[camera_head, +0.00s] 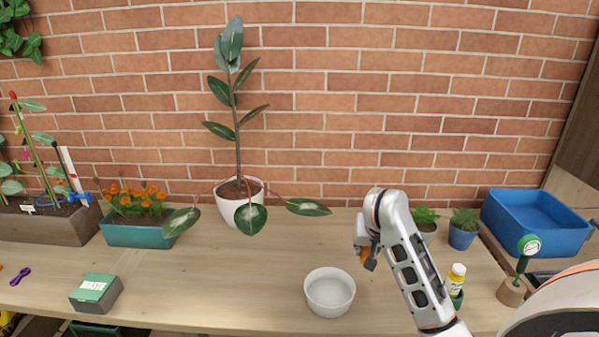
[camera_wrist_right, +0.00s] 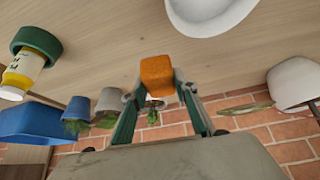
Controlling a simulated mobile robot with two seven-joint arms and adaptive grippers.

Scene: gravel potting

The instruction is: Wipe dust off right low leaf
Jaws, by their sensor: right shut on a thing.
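A tall potted plant stands in a white pot (camera_head: 240,213) against the brick wall. Its right low leaf (camera_head: 308,207) reaches out to the right and carries pale dusty patches. Another low leaf (camera_head: 250,218) hangs in front of the pot, and a third (camera_head: 181,221) reaches left. My right gripper (camera_head: 367,256) is right of the right low leaf, apart from it, and shut on an orange sponge (camera_wrist_right: 157,75). In the head view, my arm partly hides the sponge. My left gripper is not in view.
A white bowl (camera_head: 329,294) stands on the wooden table just left of and in front of my right gripper. A yellow bottle (camera_head: 455,279), small potted plants (camera_head: 464,238) and a blue tub (camera_head: 535,225) are on the right.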

